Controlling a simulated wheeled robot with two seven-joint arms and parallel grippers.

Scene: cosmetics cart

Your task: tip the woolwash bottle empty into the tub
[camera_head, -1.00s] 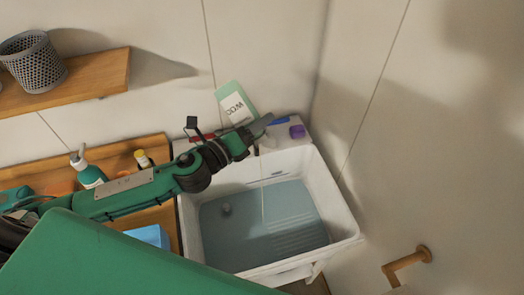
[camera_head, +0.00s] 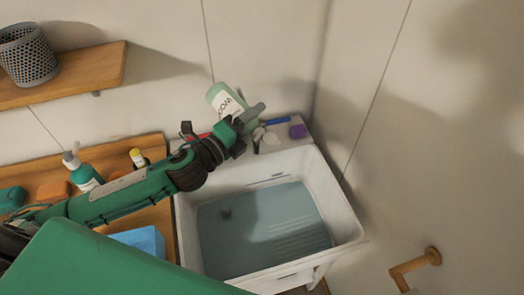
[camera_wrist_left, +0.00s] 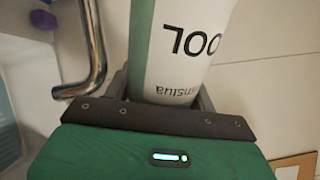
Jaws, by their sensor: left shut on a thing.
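The woolwash bottle (camera_head: 222,101) is white and green with dark lettering. My left gripper (camera_head: 248,122) is shut around it, above the back edge of the tub. The bottle leans, its visible end at upper left; its other end is hidden behind the gripper. The white tub (camera_head: 340,205) stands below and to the right, with blue-grey liquid inside. No stream is clearly visible. My right gripper is out of view.
A chrome tap (camera_wrist_left: 97,50) is close beside the gripper. A purple item (camera_head: 298,131) and a blue item (camera_head: 276,121) lie on the ledge behind the tub. A pump bottle (camera_head: 84,175) and a blue box (camera_head: 143,240) are on the wooden surface at left.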

